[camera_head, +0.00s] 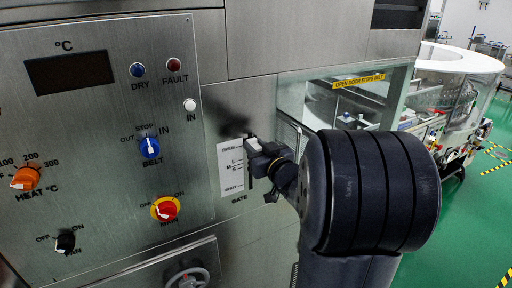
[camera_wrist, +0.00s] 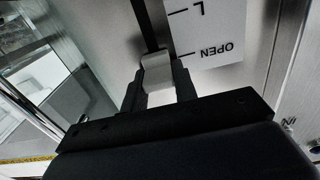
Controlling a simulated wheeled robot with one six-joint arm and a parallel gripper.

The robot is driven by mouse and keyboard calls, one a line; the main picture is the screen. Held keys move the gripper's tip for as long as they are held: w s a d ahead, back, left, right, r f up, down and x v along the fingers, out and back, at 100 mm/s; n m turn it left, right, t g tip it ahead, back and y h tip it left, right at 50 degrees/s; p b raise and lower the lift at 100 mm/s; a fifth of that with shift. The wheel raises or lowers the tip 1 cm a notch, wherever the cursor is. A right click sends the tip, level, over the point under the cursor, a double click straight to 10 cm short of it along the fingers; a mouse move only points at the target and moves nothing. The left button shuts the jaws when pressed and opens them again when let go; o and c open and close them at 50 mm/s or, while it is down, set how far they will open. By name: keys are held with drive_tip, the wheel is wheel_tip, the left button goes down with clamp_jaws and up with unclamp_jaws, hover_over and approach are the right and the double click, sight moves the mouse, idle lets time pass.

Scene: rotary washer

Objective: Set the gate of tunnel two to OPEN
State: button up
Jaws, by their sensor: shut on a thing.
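The gate scale (camera_head: 231,170) is a white plate on the steel panel, marked OPEN at the top and SHUT at the bottom, above the word GATE. A dark vertical slot (camera_head: 248,184) runs along its right side. My gripper (camera_head: 256,147) is at the upper end of this slot, about level with the OPEN mark. In the wrist view the scale (camera_wrist: 215,30) appears upside down. There my gripper (camera_wrist: 158,85) is shut on a pale gate knob (camera_wrist: 157,71), with a dark finger on each side. The knob sits beside the OPEN line. I see no tunnel number.
Left of the scale are the blue BELT knob (camera_head: 150,147), red MAIN switch (camera_head: 165,208), orange HEAT knob (camera_head: 25,179) and black FAN knob (camera_head: 65,243). A glazed door with a yellow label (camera_head: 358,82) is behind my arm.

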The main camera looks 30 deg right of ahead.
clamp_jaws()
drive_tip(key=shift+f, duration=0.15)
drive_tip(key=o, duration=0.7)
unclamp_jaws()
drive_tip(key=s, duration=1)
drive_tip(key=shift+s+d+b, duration=0.2)
drive_tip(key=shift+s+b, duration=0.2)
drive_tip(key=shift+b, duration=0.05)
